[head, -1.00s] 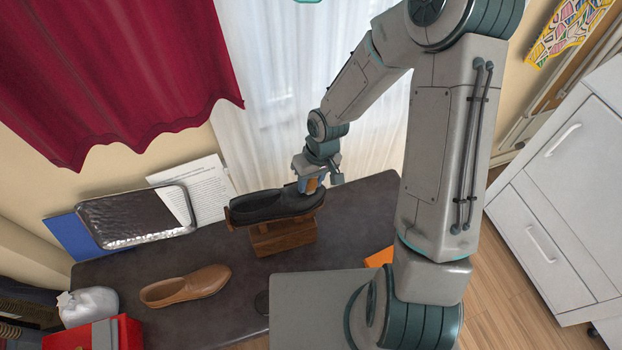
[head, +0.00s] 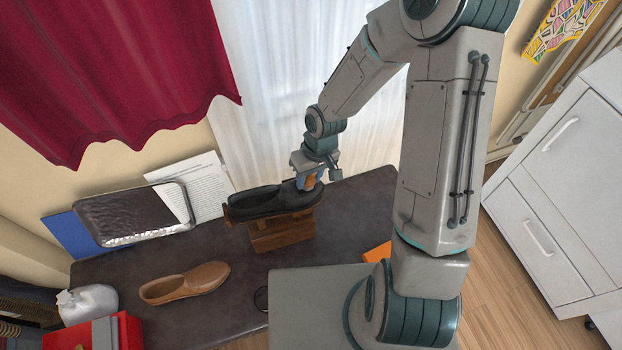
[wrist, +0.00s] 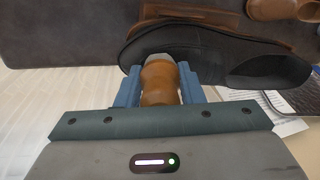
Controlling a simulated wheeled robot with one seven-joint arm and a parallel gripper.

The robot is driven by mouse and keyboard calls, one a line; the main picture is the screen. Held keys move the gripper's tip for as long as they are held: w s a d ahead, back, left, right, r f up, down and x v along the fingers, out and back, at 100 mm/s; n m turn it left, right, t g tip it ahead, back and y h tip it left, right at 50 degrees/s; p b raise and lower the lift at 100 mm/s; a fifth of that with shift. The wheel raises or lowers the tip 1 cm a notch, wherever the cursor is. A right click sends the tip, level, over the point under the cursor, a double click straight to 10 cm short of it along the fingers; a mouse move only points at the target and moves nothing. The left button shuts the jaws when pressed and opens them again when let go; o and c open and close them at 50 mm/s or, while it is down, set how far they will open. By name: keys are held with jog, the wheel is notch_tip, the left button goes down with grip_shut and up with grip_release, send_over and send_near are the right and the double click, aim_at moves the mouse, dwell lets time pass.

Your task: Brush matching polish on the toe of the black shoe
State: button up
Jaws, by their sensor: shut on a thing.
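The black shoe (head: 262,202) sits on a wooden stand (head: 282,235) on the dark table, its toe at the right end beside my gripper (head: 308,182). In the wrist view the shoe (wrist: 215,55) lies across the top, its toe at the left. My gripper (wrist: 159,76) is shut on the brown wooden handle of a brush (wrist: 160,85). The brush's grey end overlaps the toe in that view; whether it touches the leather I cannot tell. The brush head is mostly hidden in the head view.
A brown shoe (head: 185,284) lies on the table (head: 350,215). A metal tray (head: 130,216), paper (head: 208,180) and a blue folder (head: 68,229) are at the back left. A red box (head: 125,332) and white bag (head: 88,302) are front left.

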jog(key=shift+w, duration=0.25)
jog(key=shift+w+a, duration=0.2)
jog(key=shift+w, duration=0.3)
jog(key=shift+s+d, duration=0.2)
jog(key=shift+s, duration=0.5)
jog(key=shift+s+d, duration=0.2)
jog(key=shift+s, duration=0.45)
jog(key=shift+w, duration=0.1)
